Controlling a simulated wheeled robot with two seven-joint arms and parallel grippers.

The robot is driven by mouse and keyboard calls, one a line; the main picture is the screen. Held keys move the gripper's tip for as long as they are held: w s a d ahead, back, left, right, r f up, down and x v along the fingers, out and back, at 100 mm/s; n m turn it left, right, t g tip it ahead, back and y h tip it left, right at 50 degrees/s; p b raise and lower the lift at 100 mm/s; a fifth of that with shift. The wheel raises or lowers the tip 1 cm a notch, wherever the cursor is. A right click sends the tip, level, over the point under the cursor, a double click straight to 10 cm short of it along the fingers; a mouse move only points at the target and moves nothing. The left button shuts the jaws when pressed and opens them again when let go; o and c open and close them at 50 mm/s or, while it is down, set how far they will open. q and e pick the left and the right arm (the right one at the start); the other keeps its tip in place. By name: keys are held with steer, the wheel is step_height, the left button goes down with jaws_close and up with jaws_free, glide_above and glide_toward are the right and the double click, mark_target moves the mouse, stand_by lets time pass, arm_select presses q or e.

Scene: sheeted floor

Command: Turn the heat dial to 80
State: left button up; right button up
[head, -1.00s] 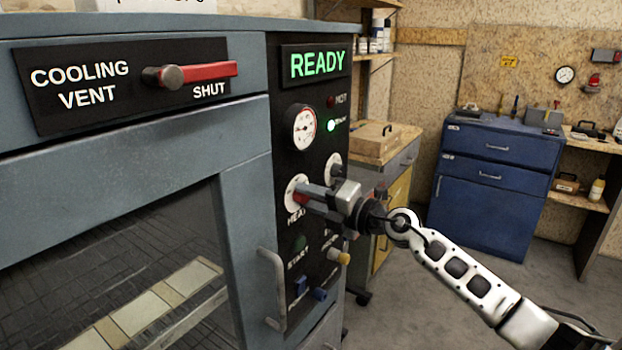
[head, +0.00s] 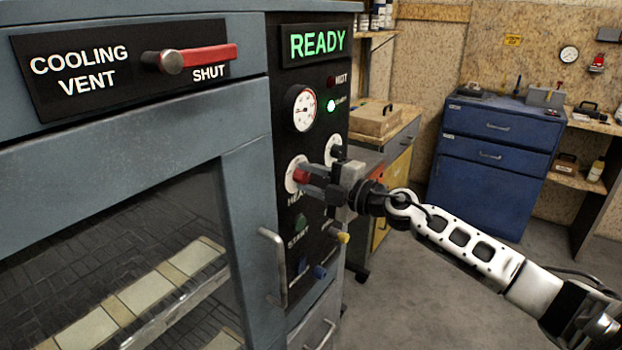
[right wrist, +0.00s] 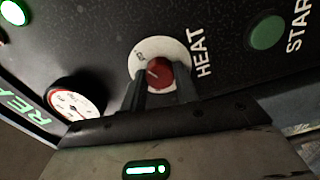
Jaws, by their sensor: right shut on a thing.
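The heat dial (head: 301,175) is a red knob on a white round plate on the black control panel of the grey oven. My right gripper (head: 308,178) reaches it from the right and is shut on the red knob. In the right wrist view the red knob (right wrist: 159,73) sits between the two dark fingers, with a light pointer line on it. The white plate (right wrist: 150,54) shows above it beside the word HEAT; its markings are too small to read surely. My left gripper is not in view.
Above the dial are a gauge (head: 304,108), a lit green lamp (head: 331,106) and a READY display (head: 317,43). A second dial (head: 334,149) is close by on the right. Below are a green START button (head: 300,223) and the oven door handle (head: 274,266).

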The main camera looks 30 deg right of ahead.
steer(key=shift+r, duration=0.1)
steer(key=o, duration=1)
steer(key=shift+s+d+f, duration=0.25)
steer(key=shift+s, duration=0.25)
steer(key=b+v, duration=0.3)
steer(key=v, duration=1.1)
steer(key=shift+s+d+r, duration=0.15)
steer(key=shift+s, duration=0.2)
